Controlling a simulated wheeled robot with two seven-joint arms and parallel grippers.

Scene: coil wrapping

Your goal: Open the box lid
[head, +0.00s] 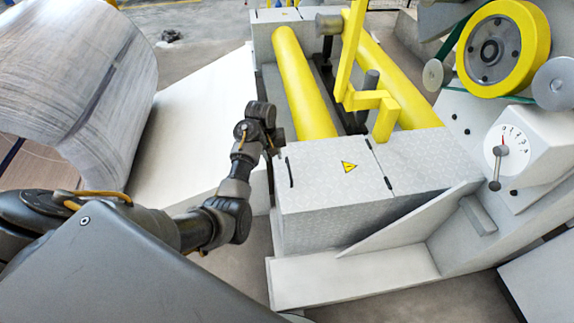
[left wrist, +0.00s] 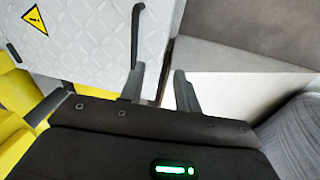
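The box lid (head: 325,180) is a grey diamond-plate panel with a yellow warning triangle, lying flat and closed on the box. A thin black handle (head: 289,172) runs along its left edge. My left gripper (head: 277,142) is just beyond the lid's far left corner, close to the handle. In the left wrist view, the two fingers of my left gripper (left wrist: 160,85) are apart with nothing between them. The lid (left wrist: 85,35) and its handle (left wrist: 136,40) show there too. The handle lies in line with the left finger; whether they touch is unclear. My right gripper is out of view.
Yellow rollers (head: 303,82) and a yellow bracket (head: 375,100) stand behind the box. A large wrapped coil (head: 70,85) is at the left. A dial housing (head: 515,150) and yellow wheel (head: 535,40) are at the right. Open floor shows left of the box.

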